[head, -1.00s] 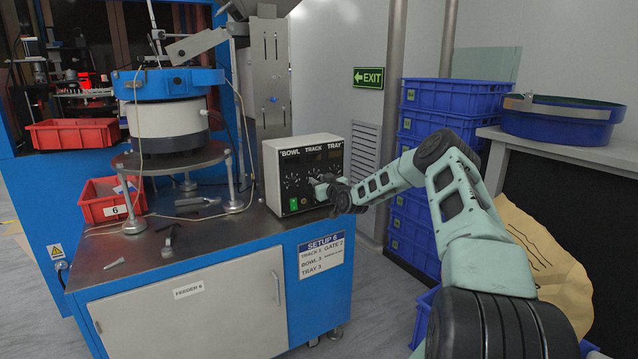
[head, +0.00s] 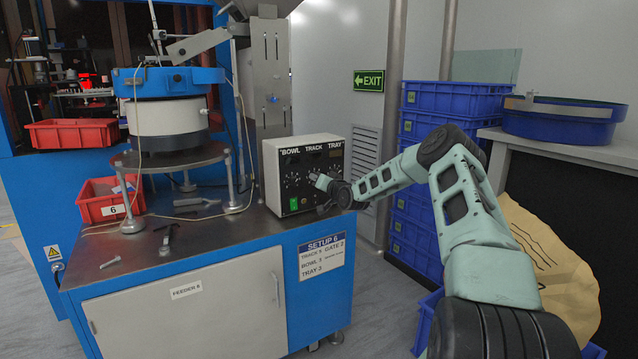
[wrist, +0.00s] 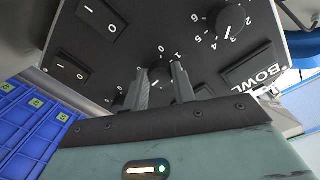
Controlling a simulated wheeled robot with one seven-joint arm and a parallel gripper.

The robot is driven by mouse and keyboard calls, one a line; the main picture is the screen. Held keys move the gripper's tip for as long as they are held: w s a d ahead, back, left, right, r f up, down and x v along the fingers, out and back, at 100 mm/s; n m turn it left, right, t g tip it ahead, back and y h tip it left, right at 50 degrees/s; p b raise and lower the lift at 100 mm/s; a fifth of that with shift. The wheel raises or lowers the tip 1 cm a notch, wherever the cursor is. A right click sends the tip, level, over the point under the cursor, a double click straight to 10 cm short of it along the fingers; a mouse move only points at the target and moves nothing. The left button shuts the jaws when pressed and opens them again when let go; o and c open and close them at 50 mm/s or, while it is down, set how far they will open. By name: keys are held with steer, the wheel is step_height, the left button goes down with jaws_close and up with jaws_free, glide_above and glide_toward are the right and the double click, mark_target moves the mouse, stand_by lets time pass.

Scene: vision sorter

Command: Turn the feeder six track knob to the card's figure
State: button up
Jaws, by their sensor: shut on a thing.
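The grey control box (head: 294,200) stands on the feeder bench, labelled BOWL, TRACK and TRAY. My gripper (head: 318,181) is at its front, under the TRACK label. In the wrist view my gripper (wrist: 161,72) is shut on a dark knob, the track knob (wrist: 160,77), with one finger on each side. Figures 0 and 1 show beside it; its pointer is mostly hidden. The bowl knob (wrist: 232,21) beside it is free. The card (head: 325,259), headed SETUP 6, is on the bench front; its track figure is too small to read surely.
In the wrist view, rocker switches (wrist: 101,18) sit close to my fingers. Loose tools (head: 168,240) lie on the bench (head: 225,232), left of the box. A red bin (head: 112,200) marked 6 stands further left. Blue crates (head: 415,200) are stacked to the right.

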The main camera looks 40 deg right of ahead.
stand_by(0.4)
steer(key=o, duration=1)
steer(key=shift+s, duration=0.1)
steer(key=v, duration=1.7)
steer(key=shift+s+a, duration=0.1)
steer(key=shift+s, duration=0.05)
